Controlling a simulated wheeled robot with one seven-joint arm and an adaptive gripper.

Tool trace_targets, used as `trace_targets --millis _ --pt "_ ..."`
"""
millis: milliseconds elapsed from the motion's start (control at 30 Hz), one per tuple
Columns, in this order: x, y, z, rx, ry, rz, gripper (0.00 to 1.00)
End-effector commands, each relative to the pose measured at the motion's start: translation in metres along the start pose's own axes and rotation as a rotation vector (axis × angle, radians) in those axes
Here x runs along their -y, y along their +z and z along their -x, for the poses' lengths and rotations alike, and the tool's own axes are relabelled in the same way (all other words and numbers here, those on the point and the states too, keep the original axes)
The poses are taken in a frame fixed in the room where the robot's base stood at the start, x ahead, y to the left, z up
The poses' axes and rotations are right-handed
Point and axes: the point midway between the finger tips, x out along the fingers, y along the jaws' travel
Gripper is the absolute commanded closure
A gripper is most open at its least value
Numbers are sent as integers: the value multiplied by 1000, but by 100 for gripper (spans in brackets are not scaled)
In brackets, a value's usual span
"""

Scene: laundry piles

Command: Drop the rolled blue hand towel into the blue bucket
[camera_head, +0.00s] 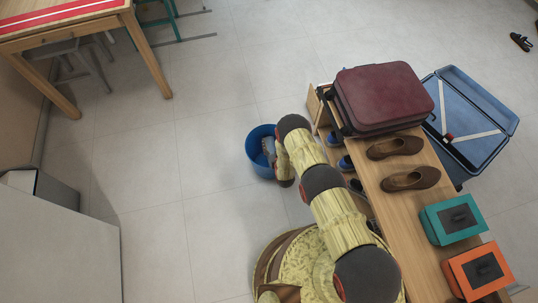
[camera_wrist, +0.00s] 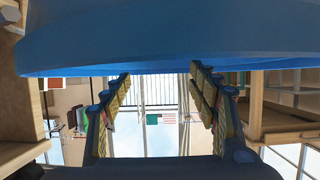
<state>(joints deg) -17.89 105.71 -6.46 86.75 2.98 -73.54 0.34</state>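The blue bucket (camera_head: 255,165) stands on the floor left of the bench, its open top facing up. My gripper reaches down at the bucket's right side; in the head view its fingers are mostly hidden by my arm. A small grey-blue shape (camera_head: 268,146) shows at the bucket's mouth, too small to tell whether it is towel or gripper. In the wrist view my gripper (camera_wrist: 160,75) is open, its fingers wide apart with nothing visible between them. A smooth blue curved surface, apparently the bucket (camera_wrist: 160,40), fills the top, close to the fingertips. I cannot make out the rolled blue hand towel.
A wooden bench (camera_head: 405,222) on the right carries a maroon suitcase (camera_head: 383,97), brown shoes (camera_head: 410,179), a teal box (camera_head: 453,219) and an orange box (camera_head: 478,270). Shoes sit on its lower shelf. An open blue suitcase (camera_head: 478,115) lies behind. Floor left of the bucket is clear.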

Motion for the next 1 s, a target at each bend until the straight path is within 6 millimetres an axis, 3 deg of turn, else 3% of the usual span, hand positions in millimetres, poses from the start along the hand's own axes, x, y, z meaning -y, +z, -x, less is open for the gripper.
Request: trace_targets --millis 200,567,767,1000 --pt "0 0 0 1 0 0 27" --pt "0 2 4 3 0 0 27" --pt "0 1 32 4 0 1 27" --pt "0 1 81 5 -1 1 27"
